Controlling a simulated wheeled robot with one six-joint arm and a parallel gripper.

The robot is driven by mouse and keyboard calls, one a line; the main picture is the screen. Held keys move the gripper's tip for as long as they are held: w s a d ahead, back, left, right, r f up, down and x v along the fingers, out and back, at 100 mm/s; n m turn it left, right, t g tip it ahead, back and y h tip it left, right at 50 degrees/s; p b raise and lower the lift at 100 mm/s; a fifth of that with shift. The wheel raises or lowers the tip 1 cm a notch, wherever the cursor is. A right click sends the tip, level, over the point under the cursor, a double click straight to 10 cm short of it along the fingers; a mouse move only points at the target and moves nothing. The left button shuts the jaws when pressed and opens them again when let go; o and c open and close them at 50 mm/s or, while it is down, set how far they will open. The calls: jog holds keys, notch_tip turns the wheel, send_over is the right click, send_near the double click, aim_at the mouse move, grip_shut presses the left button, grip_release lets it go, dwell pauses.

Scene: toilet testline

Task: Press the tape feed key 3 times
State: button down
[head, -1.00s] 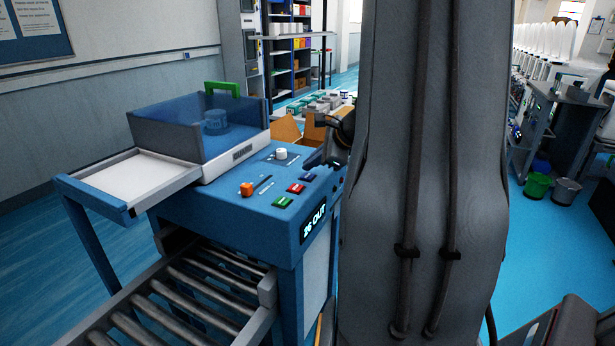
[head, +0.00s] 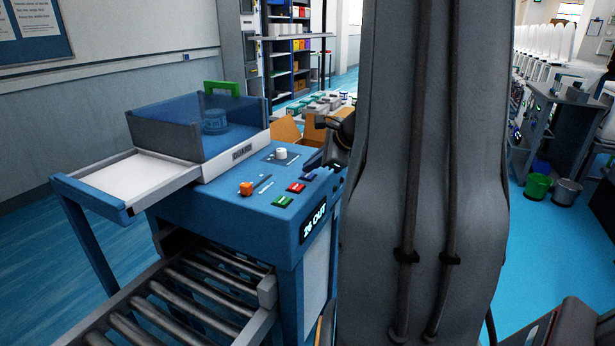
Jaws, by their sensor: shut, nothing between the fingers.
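The blue machine (head: 240,215) has a sloping top with a green key (head: 283,201), a red key (head: 296,187) and a blue key (head: 308,176) in a row near its right edge. The key labels are too small to read, so I cannot tell which one is the tape feed key. My gripper (head: 311,166) is shut and empty, with its dark tip at the far right of the panel, close to the blue key. I cannot tell whether it touches a key. My arm hides part of the machine's right side.
An orange knob (head: 246,188) and a white knob (head: 281,154) stand on the panel. A lit display (head: 314,219) is on the front. A roller conveyor (head: 190,300) runs in front.

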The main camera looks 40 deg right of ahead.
aim_at(311, 177)
jog(key=shift+f+b, duration=0.4)
jog(key=shift+b, duration=0.05)
dwell(0.5)
jog(key=shift+r, duration=0.1)
jog(key=shift+r+p, duration=0.6)
jog(key=shift+r, duration=0.1)
jog(key=shift+r+p, duration=2)
jog(key=shift+r, duration=0.55)
jog(key=shift+f, duration=0.1)
